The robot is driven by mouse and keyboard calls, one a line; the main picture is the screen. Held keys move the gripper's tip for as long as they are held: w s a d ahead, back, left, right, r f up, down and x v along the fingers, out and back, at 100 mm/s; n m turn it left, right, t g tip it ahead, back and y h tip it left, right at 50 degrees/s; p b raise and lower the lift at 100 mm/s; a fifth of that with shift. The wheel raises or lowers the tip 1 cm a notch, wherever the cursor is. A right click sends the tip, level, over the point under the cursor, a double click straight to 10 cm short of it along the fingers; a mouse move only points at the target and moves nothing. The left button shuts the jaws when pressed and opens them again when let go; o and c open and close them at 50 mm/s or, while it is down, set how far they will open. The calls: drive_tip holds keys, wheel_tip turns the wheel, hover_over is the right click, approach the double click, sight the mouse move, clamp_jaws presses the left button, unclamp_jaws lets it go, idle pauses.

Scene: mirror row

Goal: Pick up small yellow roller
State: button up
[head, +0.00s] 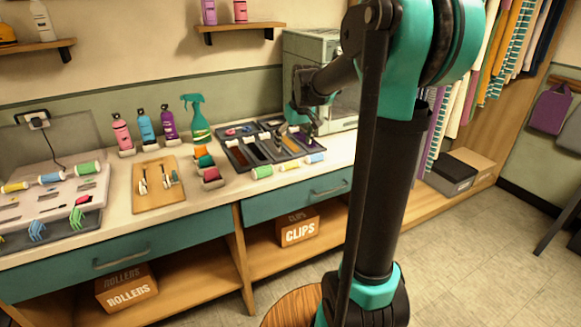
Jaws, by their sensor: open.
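A yellow roller (290,165) with light ends lies on the counter in front of the dark tray, between a green roller (262,172) and a blue roller (315,158). Another yellow roller (14,187) lies at the far left, beside a blue roller (50,178) and a green roller (87,168). I cannot tell which yellow roller is the small one. My gripper (308,130) is open over the right part of the dark tray, behind the front yellow roller and apart from it. Its fingertips are small and partly lost against the tray.
The dark compartment tray (240,163) holds several items. A wooden board (150,203) with clips, several bottles (145,124) and a teal spray bottle (196,118) stand to its left. A glass-fronted cabinet (295,48) stands behind my gripper. Shelves hang above.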

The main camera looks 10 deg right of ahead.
sight(291, 163)
drive_tip(key=x, duration=0.9)
drive_tip(key=shift+w+d+f, duration=0.1)
drive_tip(key=shift+w+f, duration=0.05)
drive_tip(key=shift+c, duration=0.3)
drive_tip(key=c, duration=1)
